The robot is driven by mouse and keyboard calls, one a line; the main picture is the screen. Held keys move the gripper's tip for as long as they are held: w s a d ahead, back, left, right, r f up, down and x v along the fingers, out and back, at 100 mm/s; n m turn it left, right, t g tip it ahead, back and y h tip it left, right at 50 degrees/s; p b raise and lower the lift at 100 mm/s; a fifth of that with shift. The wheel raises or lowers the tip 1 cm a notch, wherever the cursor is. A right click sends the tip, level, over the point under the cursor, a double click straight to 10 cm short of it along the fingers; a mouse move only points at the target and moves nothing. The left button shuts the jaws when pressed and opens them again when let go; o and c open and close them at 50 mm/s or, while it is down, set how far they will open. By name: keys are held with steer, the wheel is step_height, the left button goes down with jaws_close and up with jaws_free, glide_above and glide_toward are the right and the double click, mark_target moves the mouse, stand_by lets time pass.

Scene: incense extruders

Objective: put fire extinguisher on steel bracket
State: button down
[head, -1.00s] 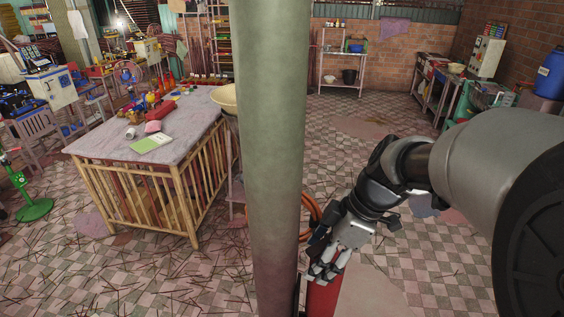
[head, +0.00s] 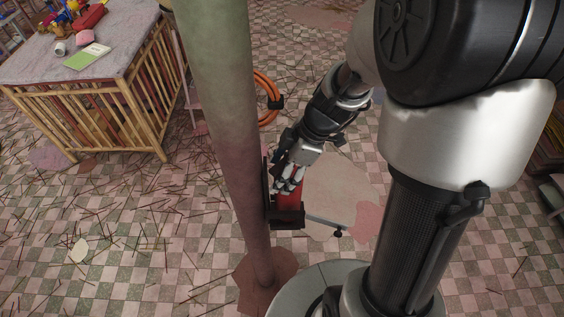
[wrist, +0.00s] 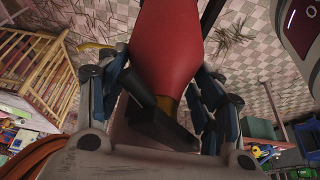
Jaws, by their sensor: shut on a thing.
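The red fire extinguisher (head: 289,199) is at the right side of the green pillar, in the head view. Its lower end is hidden behind the front of the dark steel bracket (head: 287,218), so I cannot tell whether it rests on the bracket's base. The bracket's upright back part runs along the pillar. My gripper (head: 289,182) is shut on the extinguisher's upper end. In the wrist view the red body (wrist: 167,45) fills the top centre, with my gripper's fingers (wrist: 165,100) on both sides of its neck and black handle.
The green pillar (head: 222,100) stands right beside the bracket. An orange hose coil (head: 267,97) hangs behind it. A slatted table (head: 100,70) stands at the upper left. Patterned tile floor with scattered sticks (head: 130,235) is open at left.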

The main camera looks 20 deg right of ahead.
steer(key=shift+f, duration=0.75)
steer(key=shift+c, duration=2.4)
jaws_free()
steer(key=p+v, duration=0.2)
steer(key=v, duration=1)
steer(key=s+a+r+m+t+h, duration=0.3)
steer(key=s+r+m, duration=0.5)
steer(key=s+m, duration=0.5)
steer(key=shift+s+a+m+h, duration=0.35)
steer(key=shift+a+m+h, duration=0.25)
steer(key=shift+m, duration=0.1)
